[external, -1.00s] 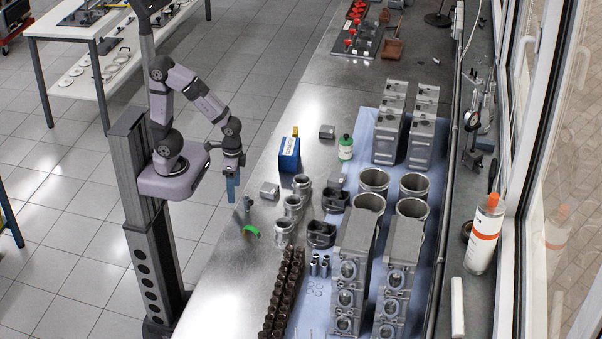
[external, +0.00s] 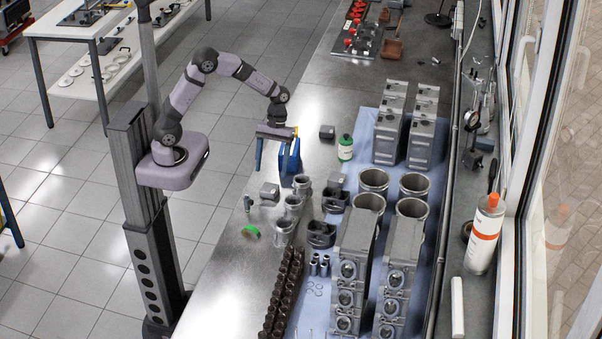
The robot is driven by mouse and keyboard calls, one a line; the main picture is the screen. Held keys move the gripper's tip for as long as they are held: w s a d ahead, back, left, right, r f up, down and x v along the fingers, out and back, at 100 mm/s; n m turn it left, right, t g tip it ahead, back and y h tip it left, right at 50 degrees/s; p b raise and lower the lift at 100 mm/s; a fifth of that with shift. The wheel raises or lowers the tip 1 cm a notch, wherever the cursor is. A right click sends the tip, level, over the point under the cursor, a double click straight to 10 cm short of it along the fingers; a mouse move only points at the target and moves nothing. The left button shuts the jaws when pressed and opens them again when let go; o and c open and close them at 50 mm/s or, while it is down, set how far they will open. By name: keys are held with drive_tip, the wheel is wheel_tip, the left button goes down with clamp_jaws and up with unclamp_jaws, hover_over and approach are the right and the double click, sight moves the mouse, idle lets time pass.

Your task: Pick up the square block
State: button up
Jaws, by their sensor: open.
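A green bottle (external: 345,148) stands right of the box. Metal cylinders (external: 293,205), dark pistons (external: 320,234) and a green tape roll (external: 251,230) lie nearer. Engine blocks (external: 355,270) stand on the blue mat (external: 363,120). Bare bench shows at front left.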

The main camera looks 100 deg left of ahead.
sight(270, 187)
drive_tip(key=shift+p+x, duration=1.25)
drive_tip(key=shift+x, duration=2)
drive_tip(key=shift+w+d, duration=0.1)
drive_tip(key=shift+c, duration=0.7)
drive_tip(key=shift+r, duration=0.1)
drive_tip(key=c, duration=1.2)
wheel_tip(270, 187, up, 10)
drive_tip(key=b, duration=0.2)
